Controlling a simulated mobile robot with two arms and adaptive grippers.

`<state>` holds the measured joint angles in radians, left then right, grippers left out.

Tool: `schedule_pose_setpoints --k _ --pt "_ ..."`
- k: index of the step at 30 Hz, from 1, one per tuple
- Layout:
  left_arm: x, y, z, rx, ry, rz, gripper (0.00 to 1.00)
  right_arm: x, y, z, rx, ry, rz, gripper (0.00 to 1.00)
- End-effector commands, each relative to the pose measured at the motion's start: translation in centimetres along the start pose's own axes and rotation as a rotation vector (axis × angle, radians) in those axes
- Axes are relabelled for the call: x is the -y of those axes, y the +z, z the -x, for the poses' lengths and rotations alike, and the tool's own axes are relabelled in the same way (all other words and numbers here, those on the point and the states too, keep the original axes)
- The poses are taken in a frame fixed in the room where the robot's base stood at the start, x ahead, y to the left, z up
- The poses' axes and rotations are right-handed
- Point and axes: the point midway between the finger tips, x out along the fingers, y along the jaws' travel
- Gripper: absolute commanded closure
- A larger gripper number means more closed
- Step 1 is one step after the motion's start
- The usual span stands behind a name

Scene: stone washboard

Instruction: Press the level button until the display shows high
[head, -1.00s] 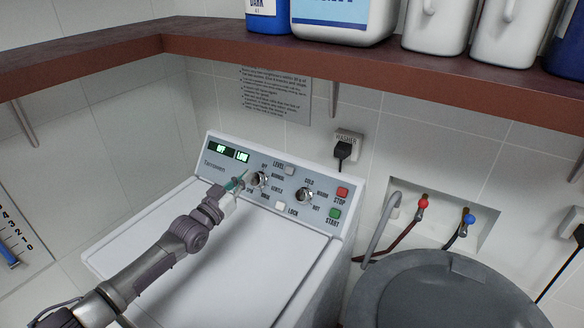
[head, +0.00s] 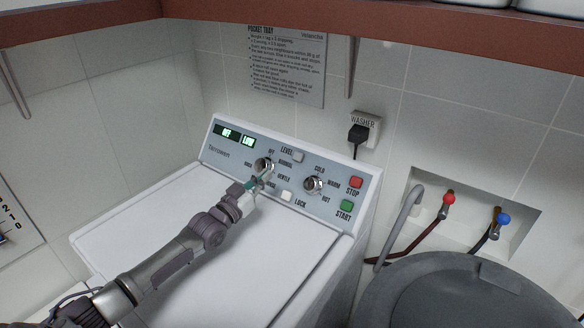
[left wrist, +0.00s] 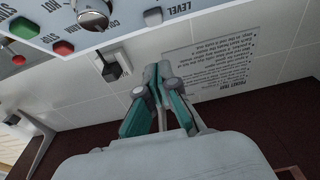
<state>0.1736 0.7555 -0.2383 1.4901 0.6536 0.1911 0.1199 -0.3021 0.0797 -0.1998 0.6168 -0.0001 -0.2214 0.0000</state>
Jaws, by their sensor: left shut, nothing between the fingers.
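The washer's control panel (head: 235,153) has two lit green displays. The right display (head: 249,142) reads LOW, and the left display (head: 227,132) reads OFF. The level button (head: 299,157), small and pale, sits beside the LEVEL label, right of the cycle dial (head: 264,165). It also shows near the top of the left wrist view (left wrist: 153,16). My left gripper (head: 264,178) is shut and empty, its teal fingertips overlapping the lower part of the cycle dial in the head view, left of and below the level button. In the left wrist view the fingertips (left wrist: 157,70) are apart from the button.
The temperature dial (head: 313,185), red STOP button (head: 356,182), green START button (head: 347,206) and pale LOCK button (head: 287,196) share the panel. A shelf (head: 250,14) runs above. A plug (head: 358,134) is in the wall behind. A grey lidded bin (head: 440,290) stands at right.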

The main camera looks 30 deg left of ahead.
Motion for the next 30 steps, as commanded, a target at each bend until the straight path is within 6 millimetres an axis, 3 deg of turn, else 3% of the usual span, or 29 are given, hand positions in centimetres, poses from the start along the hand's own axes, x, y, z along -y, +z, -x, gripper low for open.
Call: schedule_pose_setpoints --k 14,30 --pt "0.0 0.2 -0.6 -0.003 0.000 0.000 1.00 -0.1 -0.5 -0.6 -0.010 0.001 0.000 0.60" --pt "0.0 0.5 -9.0 -0.005 -0.001 0.000 1.00 0.1 0.2 -7.2 -0.008 0.001 0.000 0.60"
